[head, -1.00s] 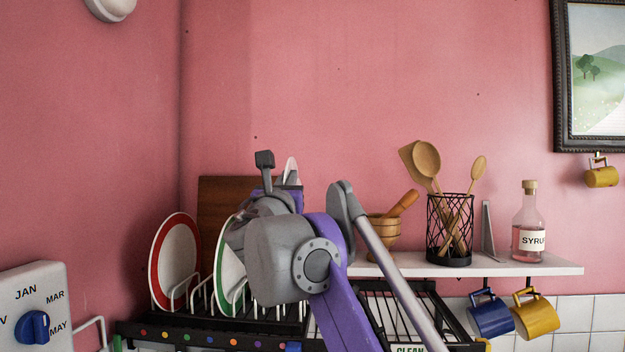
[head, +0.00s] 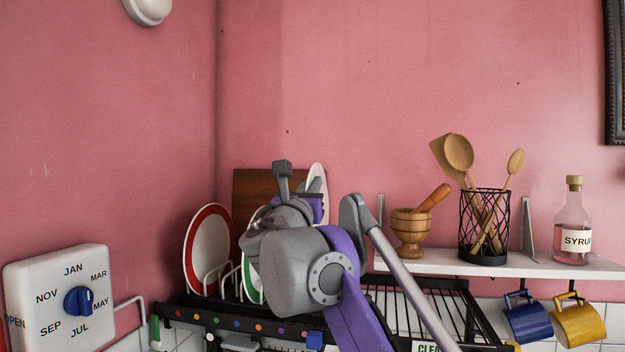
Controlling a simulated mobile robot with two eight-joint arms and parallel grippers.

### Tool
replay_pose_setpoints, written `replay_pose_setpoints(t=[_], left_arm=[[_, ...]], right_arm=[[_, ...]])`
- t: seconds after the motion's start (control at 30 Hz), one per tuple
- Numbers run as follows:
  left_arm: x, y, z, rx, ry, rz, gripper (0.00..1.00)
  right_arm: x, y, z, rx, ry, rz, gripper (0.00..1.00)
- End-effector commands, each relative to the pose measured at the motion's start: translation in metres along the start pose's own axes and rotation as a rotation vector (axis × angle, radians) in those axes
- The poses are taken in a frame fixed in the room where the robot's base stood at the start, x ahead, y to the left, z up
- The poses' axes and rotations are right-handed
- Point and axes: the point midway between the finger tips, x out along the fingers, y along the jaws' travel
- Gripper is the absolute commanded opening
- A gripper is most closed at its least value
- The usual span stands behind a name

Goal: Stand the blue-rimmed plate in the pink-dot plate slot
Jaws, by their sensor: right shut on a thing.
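My right gripper (head: 304,193) is in the middle of the head view, seen from behind, with my wrist covering much of it. It is shut on a pale plate (head: 317,172), which stands up on edge beyond it. Only a narrow part of this plate shows, and its rim colour is hard to tell; I take it as the blue-rimmed plate. The dark plate rack (head: 185,312) has a row of coloured dots along its front. I cannot pick out the pink dot for certain, and my arm hides part of the slots. My left gripper is out of view.
A red-rimmed plate (head: 208,250) and a green-rimmed plate (head: 251,283), partly hidden, stand in the rack's left slots. A brown board (head: 258,184) is behind. At right, a shelf (head: 400,264) holds a mortar, utensil basket and syrup bottle; mugs hang below.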

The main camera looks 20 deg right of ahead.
Motion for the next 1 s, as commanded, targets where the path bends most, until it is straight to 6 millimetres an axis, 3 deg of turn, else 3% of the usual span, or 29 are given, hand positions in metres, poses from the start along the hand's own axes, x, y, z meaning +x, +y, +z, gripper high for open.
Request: replay_pose_setpoints(t=[0.03,0.2,1.0], left_arm=[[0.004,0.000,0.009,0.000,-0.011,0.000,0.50],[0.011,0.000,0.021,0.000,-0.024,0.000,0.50],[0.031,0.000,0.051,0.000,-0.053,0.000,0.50]], right_arm=[[-0.003,0.000,-0.009,-0.005,0.004,0.001,0.00],[-0.006,0.000,-0.020,-0.004,0.004,0.001,0.00],[-0.024,0.000,-0.074,-0.002,0.002,0.000,0.00]])
